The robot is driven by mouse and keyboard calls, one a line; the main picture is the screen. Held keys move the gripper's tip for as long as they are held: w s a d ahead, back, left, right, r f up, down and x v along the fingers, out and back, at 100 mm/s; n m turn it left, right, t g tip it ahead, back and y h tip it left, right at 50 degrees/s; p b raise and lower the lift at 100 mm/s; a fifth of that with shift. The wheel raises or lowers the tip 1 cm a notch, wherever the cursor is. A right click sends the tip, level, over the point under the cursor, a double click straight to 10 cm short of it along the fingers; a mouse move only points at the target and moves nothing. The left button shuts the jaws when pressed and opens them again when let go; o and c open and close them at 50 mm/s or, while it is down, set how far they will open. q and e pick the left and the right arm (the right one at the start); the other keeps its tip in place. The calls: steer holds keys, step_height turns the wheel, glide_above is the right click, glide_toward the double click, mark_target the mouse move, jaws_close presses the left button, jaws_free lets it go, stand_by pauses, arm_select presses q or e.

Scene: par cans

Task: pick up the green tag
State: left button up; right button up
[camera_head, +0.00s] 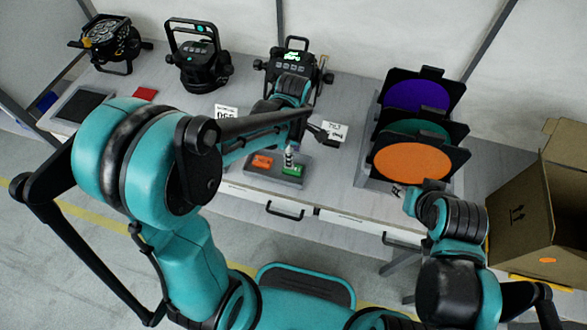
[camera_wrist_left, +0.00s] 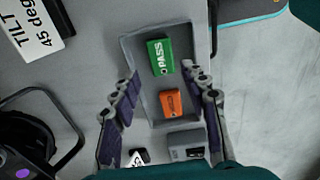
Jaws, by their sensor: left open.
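The green tag (camera_wrist_left: 160,57), printed PASS, lies in a small grey tray (camera_wrist_left: 184,34) beside an orange tag (camera_wrist_left: 171,103). In the head view the green tag (camera_head: 292,171) is at the tray's right end and the orange tag (camera_head: 262,161) at its left. My left gripper (camera_wrist_left: 160,79) is open above the tray, its fingers apart on either side, with nothing between them held. In the head view the left gripper (camera_head: 289,155) is just above the green tag, partly hidden by my arm. My right gripper (camera_head: 398,190) barely shows near the filter rack; its fingers are unclear.
Three black lamp cans (camera_head: 197,65) stand along the back. Coloured round filters (camera_head: 412,162) stand in a rack at the right, near a cardboard box (camera_head: 535,220). White cards (camera_head: 335,131) stand behind the tray. A red piece (camera_head: 145,94) and a dark mat (camera_head: 82,106) lie left.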

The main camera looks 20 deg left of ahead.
mark_target(297, 172)
arm_select(q)
steer(key=shift+a+f+b, duration=0.2)
steer(key=shift+f+b, duration=0.2)
steer(key=shift+f, duration=0.7)
step_height(297, 172, down, 5)
steer(key=b, duration=0.2)
steer(key=shift+s+d+b, duration=0.1)
steer(key=shift+d+b, duration=0.05)
steer(key=shift+b, duration=0.2)
steer(key=shift+r, duration=0.15)
steer(key=c, duration=0.7)
